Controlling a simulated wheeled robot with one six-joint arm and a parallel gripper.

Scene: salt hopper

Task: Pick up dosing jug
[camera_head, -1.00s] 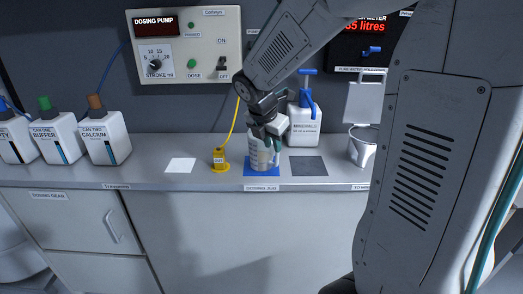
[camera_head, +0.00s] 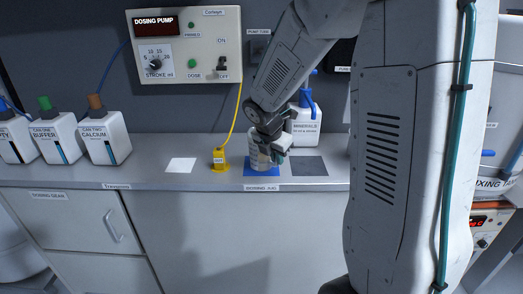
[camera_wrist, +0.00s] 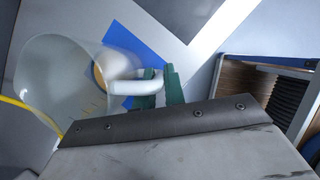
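The dosing jug (camera_head: 254,155) is a translucent jug on the blue mat (camera_head: 262,171) on the counter, above the "DOSING JUG" label. My gripper (camera_head: 276,150) is at its right side and hides part of it. In the wrist view the jug (camera_wrist: 62,85) lies at the left, its mouth towards the camera side, with its pale handle (camera_wrist: 128,87) pointing right. My gripper's green fingers (camera_wrist: 160,88) are at the outer end of the handle, one on either side of it. A narrow gap shows between them; whether they press on the handle is unclear.
A yellow socket (camera_head: 220,162) with a cable stands left of the jug, near a white square (camera_head: 181,165). A dark grey square (camera_head: 309,166) lies right. A white minerals container (camera_head: 305,126) stands behind. Capped cans (camera_head: 103,138) stand far left.

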